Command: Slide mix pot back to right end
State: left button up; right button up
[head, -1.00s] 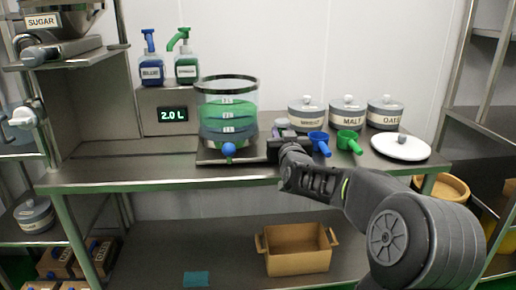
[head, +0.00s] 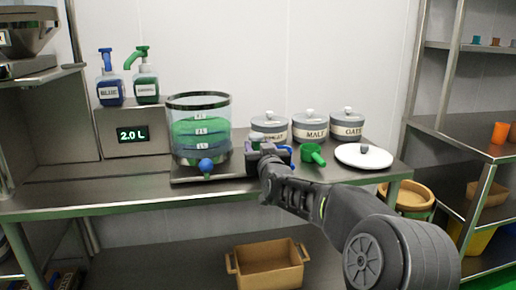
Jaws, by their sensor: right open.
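The mix pot (head: 199,130) is a clear round vessel with a dark rim, holding green and blue liquid. It stands upright on a dark flat plate (head: 186,179) on the steel bench, with a blue knob (head: 206,165) at its front. My right gripper (head: 254,158) is open at the right side of the pot, just above the bench. Whether its fingers touch the pot or a part of the plate is hard to see, as the gripper hides that spot. My left gripper is not in view.
Right of my gripper lie a green scoop (head: 312,153) and a white lid (head: 363,156). A blue scoop is mostly hidden behind the gripper. Several grey jars, including MALT (head: 310,127), line the back. A 2.0 L display (head: 132,134) stands left of the pot.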

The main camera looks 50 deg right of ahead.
jog(key=shift+a, duration=0.15)
jog(key=p+v, duration=0.1)
jog(key=v, duration=0.6)
jog(key=shift+s+a, duration=0.15)
jog(key=shift+s, duration=0.1)
dwell(0.4)
